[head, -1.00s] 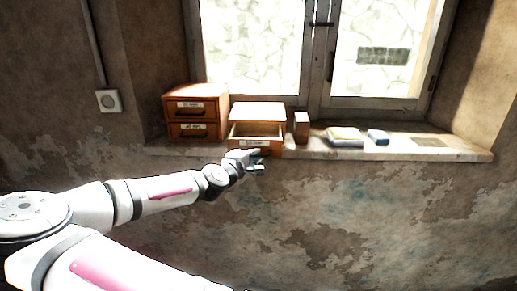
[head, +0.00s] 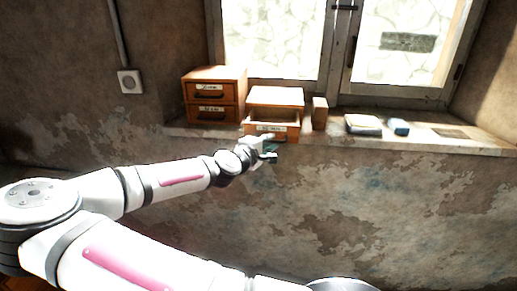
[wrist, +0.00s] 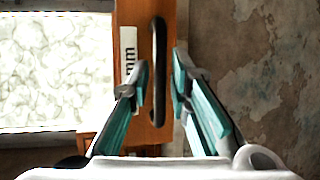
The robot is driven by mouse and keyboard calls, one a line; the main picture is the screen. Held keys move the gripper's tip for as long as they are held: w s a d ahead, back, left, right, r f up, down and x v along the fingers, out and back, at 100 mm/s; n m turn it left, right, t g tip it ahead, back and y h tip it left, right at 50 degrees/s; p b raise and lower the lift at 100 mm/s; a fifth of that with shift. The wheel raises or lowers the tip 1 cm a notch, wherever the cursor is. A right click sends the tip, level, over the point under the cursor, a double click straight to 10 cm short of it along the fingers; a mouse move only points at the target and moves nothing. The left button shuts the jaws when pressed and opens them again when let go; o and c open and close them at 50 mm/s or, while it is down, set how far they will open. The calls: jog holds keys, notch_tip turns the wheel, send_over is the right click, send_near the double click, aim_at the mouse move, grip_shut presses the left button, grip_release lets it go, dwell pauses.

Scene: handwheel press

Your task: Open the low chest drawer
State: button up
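The low chest (head: 275,96) is an orange-brown wooden box on the window sill, with its single drawer (head: 270,128) pulled out and the empty-looking inside showing. The drawer front has a white label and a dark bar handle (wrist: 158,70), upright in the wrist view. In the wrist view my gripper's fingers (wrist: 160,85) stand apart on either side of the handle, with small gaps showing. How deep the handle sits between them is unclear.
A taller two-drawer chest (head: 213,72), closed, stands left of the low chest. A small wooden block (head: 320,113), a book (head: 363,124) and a blue item (head: 398,127) lie to the right on the sill (head: 450,141). The window is behind. Space below the sill is clear.

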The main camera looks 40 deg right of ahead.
jog(key=v, duration=1)
jog(key=shift+a, duration=0.2)
